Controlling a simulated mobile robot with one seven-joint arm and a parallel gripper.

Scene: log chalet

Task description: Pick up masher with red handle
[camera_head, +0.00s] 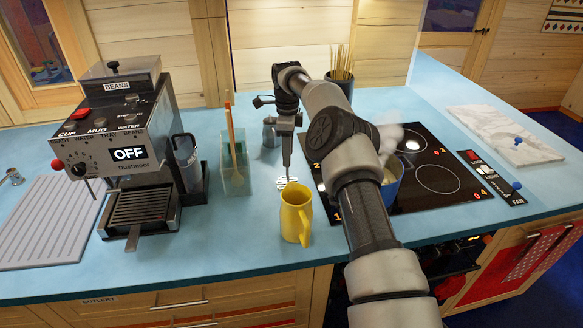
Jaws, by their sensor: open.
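My gripper (288,170) points down over the counter behind the yellow jug, and its fingers show nearly edge-on as one thin dark shape. It is open. A pale, slotted, grid-like plate (281,184) sits on the blue counter just below the fingertips and looks like the masher's head. I see no red handle on it; the gripper or its fingers may hide it. I cannot tell whether the fingers are around the masher or beside it.
The yellow jug (296,215) stands close in front of the plate. A clear holder with an orange-handled utensil (231,130) is to the left, beside the coffee machine (130,140). A metal container (270,134) stands behind. The hob (425,165) and blue pot (391,188) are right.

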